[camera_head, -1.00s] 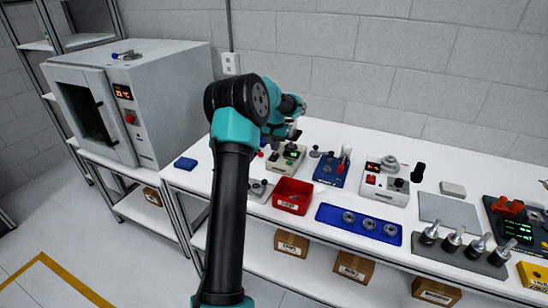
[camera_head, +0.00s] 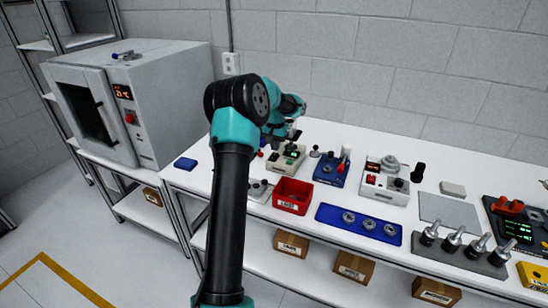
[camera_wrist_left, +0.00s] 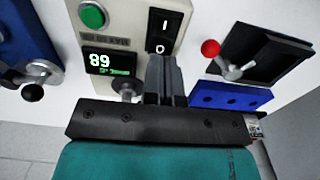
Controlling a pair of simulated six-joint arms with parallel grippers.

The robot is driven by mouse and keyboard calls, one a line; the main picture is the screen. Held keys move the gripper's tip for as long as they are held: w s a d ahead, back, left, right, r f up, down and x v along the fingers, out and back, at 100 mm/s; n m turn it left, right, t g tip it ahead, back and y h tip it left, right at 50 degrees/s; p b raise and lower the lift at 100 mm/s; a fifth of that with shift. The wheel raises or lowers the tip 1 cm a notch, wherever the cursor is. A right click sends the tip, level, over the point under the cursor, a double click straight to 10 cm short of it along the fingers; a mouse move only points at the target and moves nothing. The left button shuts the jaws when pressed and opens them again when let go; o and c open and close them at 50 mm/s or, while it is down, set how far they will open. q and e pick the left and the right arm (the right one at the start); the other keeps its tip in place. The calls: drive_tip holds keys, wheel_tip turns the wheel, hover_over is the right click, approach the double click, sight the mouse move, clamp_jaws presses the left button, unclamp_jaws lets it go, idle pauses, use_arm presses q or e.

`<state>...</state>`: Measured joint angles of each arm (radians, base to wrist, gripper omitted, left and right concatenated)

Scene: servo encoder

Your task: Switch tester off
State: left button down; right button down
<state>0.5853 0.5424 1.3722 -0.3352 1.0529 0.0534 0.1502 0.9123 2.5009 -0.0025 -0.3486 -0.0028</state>
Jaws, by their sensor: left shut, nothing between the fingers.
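The tester is a beige box (camera_head: 278,163) at the back of the bench in the head view, partly hidden by my left gripper. The left wrist view shows its face (camera_wrist_left: 133,20) close up, with a green button (camera_wrist_left: 93,15), a lit display reading 89 (camera_wrist_left: 108,62) and a black rocker switch (camera_wrist_left: 164,30) marked I and O. My left gripper (camera_wrist_left: 163,60) is shut and empty, its fingertips at the O end of the switch. I cannot tell whether they touch it. It also shows in the head view (camera_head: 291,136). My right gripper is not in view.
A blue device with a lever (camera_wrist_left: 35,80) stands left of the tester in the wrist view; a black panel with a red-knobbed lever (camera_wrist_left: 265,50) and a blue block (camera_wrist_left: 230,97) are to its right. A red bin (camera_head: 293,196) sits in front of the tester.

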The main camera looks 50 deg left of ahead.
sight(275, 154)
use_arm(q)
drive_tip(key=shift+f, duration=1.25)
idle(0.9)
drive_tip(key=shift+r, duration=3.55)
